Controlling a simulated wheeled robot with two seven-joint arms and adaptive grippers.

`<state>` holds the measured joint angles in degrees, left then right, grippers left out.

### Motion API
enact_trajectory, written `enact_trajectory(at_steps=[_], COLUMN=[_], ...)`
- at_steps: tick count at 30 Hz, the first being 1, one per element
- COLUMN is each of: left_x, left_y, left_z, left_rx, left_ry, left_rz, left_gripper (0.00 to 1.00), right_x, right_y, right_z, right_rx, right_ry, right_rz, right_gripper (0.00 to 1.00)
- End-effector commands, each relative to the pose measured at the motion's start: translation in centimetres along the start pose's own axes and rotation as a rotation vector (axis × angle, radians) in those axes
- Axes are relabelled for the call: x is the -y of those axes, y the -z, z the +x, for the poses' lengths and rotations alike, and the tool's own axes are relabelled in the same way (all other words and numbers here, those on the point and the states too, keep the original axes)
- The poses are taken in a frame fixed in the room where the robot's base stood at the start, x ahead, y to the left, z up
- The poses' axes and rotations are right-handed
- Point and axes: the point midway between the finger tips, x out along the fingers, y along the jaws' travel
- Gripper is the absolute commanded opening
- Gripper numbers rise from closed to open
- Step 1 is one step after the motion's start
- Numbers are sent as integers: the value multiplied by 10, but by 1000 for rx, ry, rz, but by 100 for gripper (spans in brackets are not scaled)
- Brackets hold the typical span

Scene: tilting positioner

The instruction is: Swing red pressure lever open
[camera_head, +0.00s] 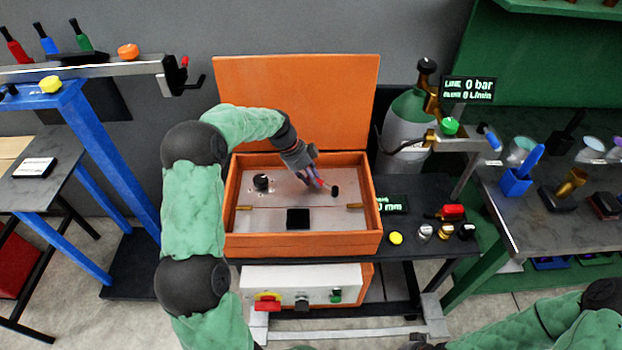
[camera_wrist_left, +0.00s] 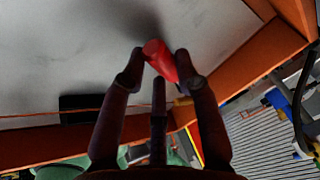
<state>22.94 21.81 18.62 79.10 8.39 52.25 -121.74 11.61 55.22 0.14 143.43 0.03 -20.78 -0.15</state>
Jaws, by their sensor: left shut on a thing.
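The red lever (camera_wrist_left: 160,58) stands between the fingers of my left gripper (camera_wrist_left: 161,64) in the left wrist view, with its end showing between the fingertips. In the head view my left gripper (camera_head: 320,183) reaches down into the open orange box (camera_head: 302,243), over its grey panel. The gripper is shut on the red lever, which is mostly hidden there by the fingers. The lever's pivot is hidden. My right arm shows at the lower right of the head view, but its gripper is out of sight.
The orange lid (camera_head: 298,95) stands open behind the box. The panel carries a black knob (camera_head: 262,182) and a black square (camera_head: 298,219). A gas cylinder (camera_head: 408,130) and a display reading 0 bar (camera_head: 468,90) stand right. Yellow (camera_head: 396,238) and red (camera_head: 453,211) controls sit beside the box.

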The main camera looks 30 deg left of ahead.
Motion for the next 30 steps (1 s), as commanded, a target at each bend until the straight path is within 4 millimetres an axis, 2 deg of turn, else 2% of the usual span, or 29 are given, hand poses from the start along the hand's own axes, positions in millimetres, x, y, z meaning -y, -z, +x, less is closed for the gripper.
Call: enact_trajectory(at_steps=[6,7,9,18,22,26,30], left_x=[-1,-1,-1,0,0,0,1], left_y=[0,0,0,0,0,-1,-1], left_z=[1,1,1,0,-7,-25,-53], left_rx=[0,0,0,0,1,2,3], left_ry=[-3,-3,-2,0,1,3,4], left_rz=[0,0,0,-1,-1,-1,-1], left_gripper=[0,40,56,56,56,56,56], right_x=[0,0,0,0,0,0,0], right_y=[0,0,0,0,0,0,0], right_z=[0,0,0,0,0,0,0], right_rx=[0,0,0,0,0,0,0], right_ry=[0,0,0,0,0,0,0], right_rz=[0,0,0,0,0,0,0], right_gripper=[0,0,0,0,0,0,0])
